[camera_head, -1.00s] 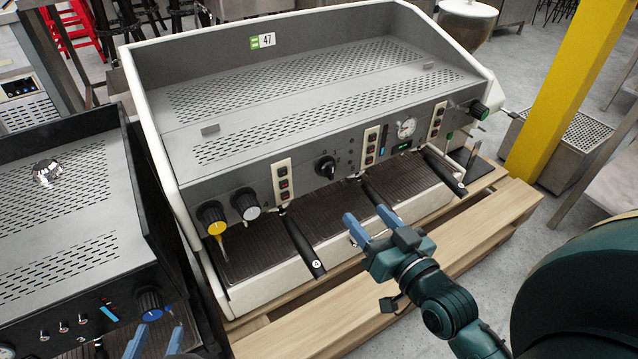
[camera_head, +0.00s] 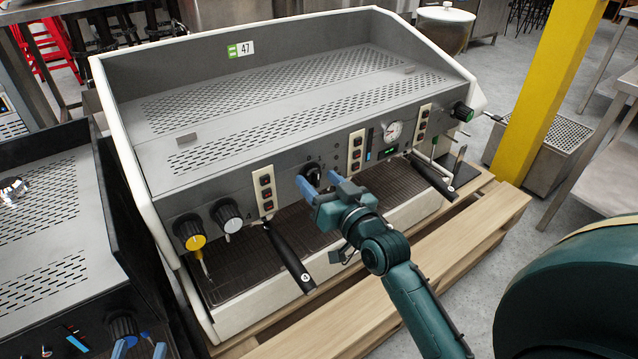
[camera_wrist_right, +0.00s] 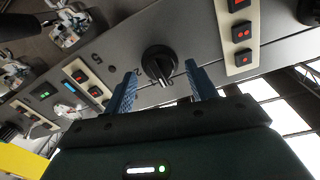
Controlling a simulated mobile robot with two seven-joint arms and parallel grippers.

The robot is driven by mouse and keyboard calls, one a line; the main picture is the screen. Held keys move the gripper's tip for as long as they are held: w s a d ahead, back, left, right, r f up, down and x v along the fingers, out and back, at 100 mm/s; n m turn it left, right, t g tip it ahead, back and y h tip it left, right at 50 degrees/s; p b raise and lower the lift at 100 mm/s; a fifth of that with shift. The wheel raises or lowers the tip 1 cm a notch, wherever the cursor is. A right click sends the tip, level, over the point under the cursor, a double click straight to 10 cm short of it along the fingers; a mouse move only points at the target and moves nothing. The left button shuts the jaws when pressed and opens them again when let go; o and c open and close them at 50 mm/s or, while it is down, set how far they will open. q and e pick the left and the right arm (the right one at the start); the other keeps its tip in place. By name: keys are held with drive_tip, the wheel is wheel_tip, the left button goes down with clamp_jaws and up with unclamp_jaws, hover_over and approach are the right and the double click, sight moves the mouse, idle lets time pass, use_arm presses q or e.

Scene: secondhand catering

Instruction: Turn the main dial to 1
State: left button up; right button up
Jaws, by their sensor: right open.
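The main dial (camera_head: 311,174) is a round black knob in the middle of the grey espresso machine's front panel. It also shows in the right wrist view (camera_wrist_right: 158,62). Small marks sit around it; I cannot read its setting surely. My right gripper (camera_head: 321,184) is open in front of the dial, partly hiding it in the head view. In the right wrist view its two blue fingers (camera_wrist_right: 160,72) stand on either side of the dial, and I see no clear contact. My left gripper (camera_head: 140,347) is at the bottom left edge with its blue fingers apart, by the black machine.
A black-handled portafilter (camera_head: 288,257) sticks out below. A wooden pallet (camera_head: 440,260) lies underneath. A yellow post (camera_head: 555,90) stands at the right.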

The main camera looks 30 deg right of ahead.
drive_tip(key=shift+w, duration=0.45)
drive_tip(key=c, duration=1)
drive_tip(key=shift+r, duration=0.1)
